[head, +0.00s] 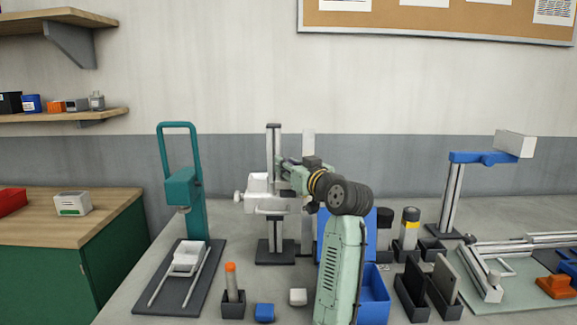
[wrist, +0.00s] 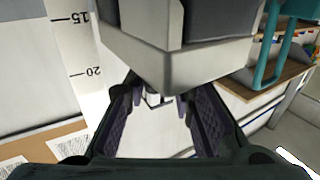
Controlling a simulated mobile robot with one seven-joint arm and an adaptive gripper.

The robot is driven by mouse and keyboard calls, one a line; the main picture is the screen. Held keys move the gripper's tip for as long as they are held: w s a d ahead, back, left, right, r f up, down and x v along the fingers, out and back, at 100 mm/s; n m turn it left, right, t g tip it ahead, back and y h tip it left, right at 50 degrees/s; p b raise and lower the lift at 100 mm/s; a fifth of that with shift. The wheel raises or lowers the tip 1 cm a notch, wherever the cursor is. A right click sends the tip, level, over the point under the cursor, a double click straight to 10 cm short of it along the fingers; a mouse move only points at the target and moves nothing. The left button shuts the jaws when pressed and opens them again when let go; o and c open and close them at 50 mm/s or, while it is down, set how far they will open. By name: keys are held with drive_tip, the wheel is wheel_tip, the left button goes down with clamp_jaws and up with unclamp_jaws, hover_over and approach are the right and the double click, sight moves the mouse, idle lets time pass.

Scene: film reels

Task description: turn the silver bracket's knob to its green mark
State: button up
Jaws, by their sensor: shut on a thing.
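The silver bracket (head: 262,205) is a pale block on an upright post with a dark base, left of centre in the head view. In the wrist view, a large pale block (wrist: 180,70), seemingly part of it, fills the top centre. My gripper (head: 284,172) is at the bracket's upper right in the head view. In the wrist view its two dark fingers (wrist: 160,102) are apart, with a small pale piece between their tips. It appears to be the knob (wrist: 155,99), mostly hidden by the block. I cannot make out the green mark.
A teal press (head: 182,165) stands left of the bracket. A small box with an orange-topped tool (head: 231,280), a blue block (head: 264,312) and a white block (head: 298,297) lie in front. A blue bin (head: 374,298) and dark holders (head: 412,292) are right of my arm.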

clamp_jaws()
drive_tip(key=shift+m+t+h, duration=0.3)
drive_tip(key=shift+m+h, duration=0.1)
drive_tip(key=shift+h, duration=0.2)
drive_tip(key=m+t+h, duration=0.1)
drive_tip(key=m+h, duration=0.1)
drive_tip(key=h, duration=0.1)
drive_tip(key=shift+a, duration=0.1)
drive_tip(key=m+h, duration=0.1)
drive_tip(key=h, duration=0.1)
drive_tip(key=m+h, duration=0.2)
drive_tip(key=h, duration=0.1)
drive_tip(key=shift+a+m+t+h, duration=0.1)
drive_tip(key=shift+m+t+h, duration=0.2)
drive_tip(key=m+h, duration=0.2)
drive_tip(key=h, duration=0.2)
drive_tip(key=shift+m, duration=0.3)
drive_tip(key=m+g+h, duration=0.2)
drive_tip(key=h, duration=0.1)
drive_tip(key=m+g+h, duration=0.2)
drive_tip(key=m+h, duration=0.1)
drive_tip(key=h, duration=0.1)
drive_tip(key=shift+g, duration=0.4)
drive_tip(key=shift+d+m+g+h, duration=0.15)
drive_tip(key=shift+m+g+h, duration=0.8)
drive_tip(key=shift+g, duration=0.1)
drive_tip(key=shift+d+m+g+h, duration=0.1)
drive_tip(key=shift+m+g+h, duration=0.75)
drive_tip(key=shift+m+g, duration=0.15)
drive_tip(key=shift+g, duration=0.35)
